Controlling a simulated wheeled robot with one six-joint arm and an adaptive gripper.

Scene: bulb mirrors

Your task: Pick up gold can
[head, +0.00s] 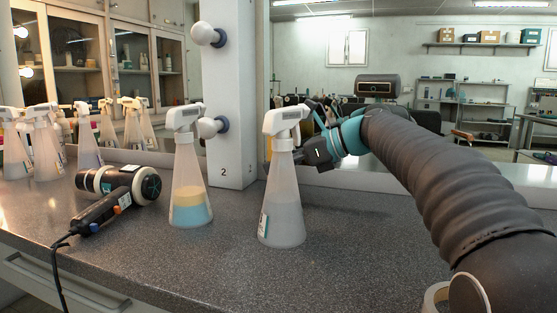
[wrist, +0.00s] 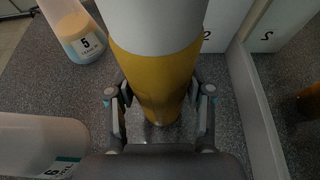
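The gold can (wrist: 155,75) shows in the wrist view as an upright cylinder with a gold lower body and a pale grey-white upper part. It stands on the dark speckled counter, and its top runs out of the frame. My gripper (wrist: 160,92) has one finger on each side of the can, low on its gold part. The fingers are spread wide; whether the tips touch the can is hard to tell.
A clear spray bottle (head: 283,205) stands just in front of my gripper. Another, with blue and yellow liquid (head: 190,200), stands to its left. A hair dryer (head: 115,195) lies farther left. A white pillar (head: 230,100) and a mirror (head: 300,70) stand behind. The front counter is clear.

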